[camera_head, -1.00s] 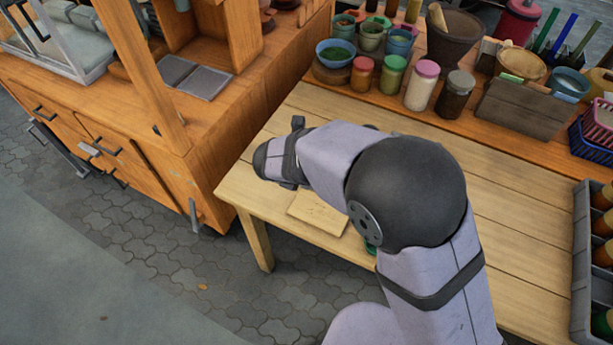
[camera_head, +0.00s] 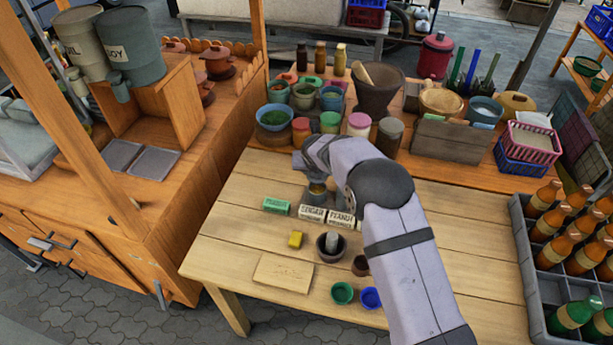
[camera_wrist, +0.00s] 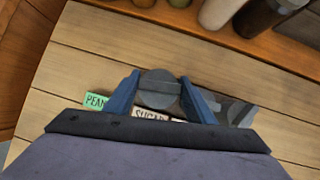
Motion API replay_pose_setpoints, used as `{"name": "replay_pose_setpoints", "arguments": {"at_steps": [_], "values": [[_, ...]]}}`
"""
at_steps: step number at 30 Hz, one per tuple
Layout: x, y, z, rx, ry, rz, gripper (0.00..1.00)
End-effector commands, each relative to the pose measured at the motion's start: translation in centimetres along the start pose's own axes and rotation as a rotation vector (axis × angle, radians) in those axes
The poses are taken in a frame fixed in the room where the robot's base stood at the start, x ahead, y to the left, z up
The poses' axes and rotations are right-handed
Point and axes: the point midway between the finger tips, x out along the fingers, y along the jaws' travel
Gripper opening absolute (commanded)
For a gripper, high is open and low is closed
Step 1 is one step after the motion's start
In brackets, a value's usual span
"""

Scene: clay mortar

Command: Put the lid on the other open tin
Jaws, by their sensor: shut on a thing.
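My gripper (camera_wrist: 160,78) is shut on a round dark grey lid (camera_wrist: 159,90), held between two blue fingers. In the head view, my gripper (camera_head: 317,190) is over the back of the table, with a small gold-coloured thing visible at it. Below it are a green label reading PEANUT (camera_head: 276,206), a white label that seems to read SUGAR (camera_head: 312,212) and another white PEANUT label (camera_head: 341,217). The green label (camera_wrist: 96,101) and SUGAR label (camera_wrist: 150,114) also show in the wrist view. My arm and gripper hide the area behind the labels; I see no open tin clearly.
Jars and bowls line the back shelf (camera_head: 430,167). A bottle crate (camera_head: 535,290) is at right.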

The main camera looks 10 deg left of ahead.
Motion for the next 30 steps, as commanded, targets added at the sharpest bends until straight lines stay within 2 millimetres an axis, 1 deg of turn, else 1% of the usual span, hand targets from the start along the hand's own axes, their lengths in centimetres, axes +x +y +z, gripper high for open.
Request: {"name": "replay_pose_setpoints", "arguments": {"at_steps": [5,14,30], "values": [[0.1,-0.3,0.2,-0.001,0.0,0.001,0.28],[0.7,-0.2,-0.2,-0.002,0.0,0.001,0.28],[3.4,-0.2,-1.9,-0.002,0.001,0.0,0.28]]}}
